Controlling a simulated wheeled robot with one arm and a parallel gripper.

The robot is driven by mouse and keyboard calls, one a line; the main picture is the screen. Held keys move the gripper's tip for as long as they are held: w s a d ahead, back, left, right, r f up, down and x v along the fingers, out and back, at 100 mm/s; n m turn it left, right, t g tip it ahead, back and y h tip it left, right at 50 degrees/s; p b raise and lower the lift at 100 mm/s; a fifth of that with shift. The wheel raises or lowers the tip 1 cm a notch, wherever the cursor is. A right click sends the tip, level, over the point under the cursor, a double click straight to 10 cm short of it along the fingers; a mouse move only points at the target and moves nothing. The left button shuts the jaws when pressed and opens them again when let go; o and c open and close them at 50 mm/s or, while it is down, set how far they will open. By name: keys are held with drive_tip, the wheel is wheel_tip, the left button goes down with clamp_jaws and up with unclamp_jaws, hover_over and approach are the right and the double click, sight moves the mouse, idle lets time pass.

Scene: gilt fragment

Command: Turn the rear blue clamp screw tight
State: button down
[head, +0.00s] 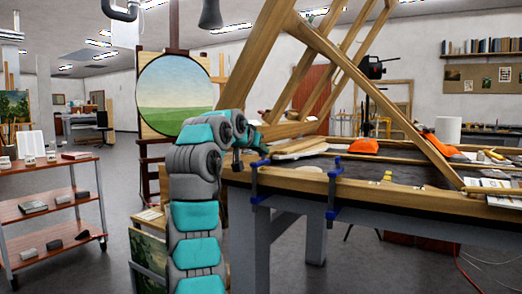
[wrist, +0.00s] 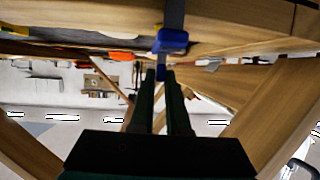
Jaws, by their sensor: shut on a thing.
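My gripper shows in the wrist view (wrist: 161,76) with its two dark fingers close together. It is shut on the small blue screw end (wrist: 161,73) of a clamp, just beside the clamp's blue jaw (wrist: 171,41) on a grey bar. In the head view my arm bends toward the table's left corner, and its fingertips are hard to make out there. Two other-looking blue clamp shapes, a left clamp (head: 257,183) and a right clamp (head: 333,190), hang on the table's front edge. I cannot tell in the head view which clamp is held.
A wooden table (head: 385,190) carries a large slanted timber frame (head: 340,62), orange tools (head: 364,146) and papers. A round landscape painting (head: 175,92) stands behind my arm. A shelf cart (head: 48,205) is at left.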

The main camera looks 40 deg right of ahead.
drive_tip(key=c, duration=0.9)
unclamp_jaws()
drive_tip(key=v, duration=0.7)
drive_tip(key=shift+s+a, duration=0.15)
drive_tip(key=shift+a, duration=0.2)
drive_tip(key=shift+r, duration=0.1)
